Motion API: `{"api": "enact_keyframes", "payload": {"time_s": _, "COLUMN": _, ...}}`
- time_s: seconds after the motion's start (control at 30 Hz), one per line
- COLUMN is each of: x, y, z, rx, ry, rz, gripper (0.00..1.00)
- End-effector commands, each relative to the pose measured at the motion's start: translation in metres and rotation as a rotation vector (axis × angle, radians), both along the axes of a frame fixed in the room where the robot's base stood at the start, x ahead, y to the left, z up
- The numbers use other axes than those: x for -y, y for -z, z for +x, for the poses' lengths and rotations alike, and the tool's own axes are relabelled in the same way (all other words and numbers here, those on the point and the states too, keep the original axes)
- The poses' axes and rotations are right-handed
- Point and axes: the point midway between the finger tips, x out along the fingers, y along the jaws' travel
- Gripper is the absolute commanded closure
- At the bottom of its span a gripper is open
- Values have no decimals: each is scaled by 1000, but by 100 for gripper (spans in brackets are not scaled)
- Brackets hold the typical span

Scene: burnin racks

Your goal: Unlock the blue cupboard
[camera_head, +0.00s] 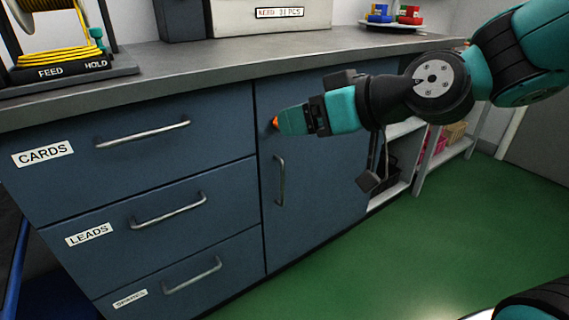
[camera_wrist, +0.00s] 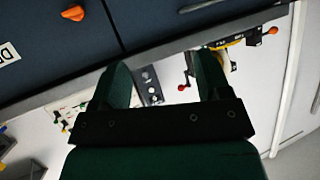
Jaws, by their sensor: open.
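The blue cupboard door (camera_head: 318,205) stands closed to the right of the drawers, with an upright metal handle (camera_head: 280,180). A small orange knob (camera_head: 275,122) sits near the door's upper left corner, partly hidden by my gripper (camera_head: 290,121). The knob also shows at the top left of the wrist view (camera_wrist: 73,13), beyond and to the side of the fingers. My gripper (camera_wrist: 161,72) is open and empty, with its two green fingers apart. It is in front of the upper door.
The grey worktop (camera_head: 215,58) overhangs the fronts just above my gripper. Drawers marked CARDS (camera_head: 43,153) and LEADS (camera_head: 89,234) with protruding handles are to the left. Open shelves (camera_head: 405,128) stand to the right. The green floor (camera_head: 400,255) in front is clear.

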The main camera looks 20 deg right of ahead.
Motion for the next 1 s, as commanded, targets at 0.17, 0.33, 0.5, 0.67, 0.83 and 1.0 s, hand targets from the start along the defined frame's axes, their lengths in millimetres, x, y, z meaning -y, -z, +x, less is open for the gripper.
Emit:
{"api": "enact_keyframes", "payload": {"time_s": 0.17, "x": 31, "y": 73, "z": 31, "rx": 183, "ry": 126, "rz": 45, "gripper": 30}}
{"api": "enact_keyframes", "payload": {"time_s": 0.33, "x": 61, "y": 104, "z": 49, "rx": 329, "ry": 239, "rz": 65, "gripper": 30}}
{"api": "enact_keyframes", "payload": {"time_s": 0.5, "x": 80, "y": 117, "z": 57, "rx": 413, "ry": 312, "rz": 71, "gripper": 30}}
{"api": "enact_keyframes", "payload": {"time_s": 0.67, "x": 85, "y": 116, "z": 61, "rx": 439, "ry": 332, "rz": 73, "gripper": 30}}
{"api": "enact_keyframes", "payload": {"time_s": 0.83, "x": 82, "y": 110, "z": 68, "rx": 437, "ry": 321, "rz": 75, "gripper": 30}}
{"api": "enact_keyframes", "payload": {"time_s": 1.0, "x": 77, "y": 109, "z": 78, "rx": 436, "ry": 316, "rz": 78, "gripper": 30}}
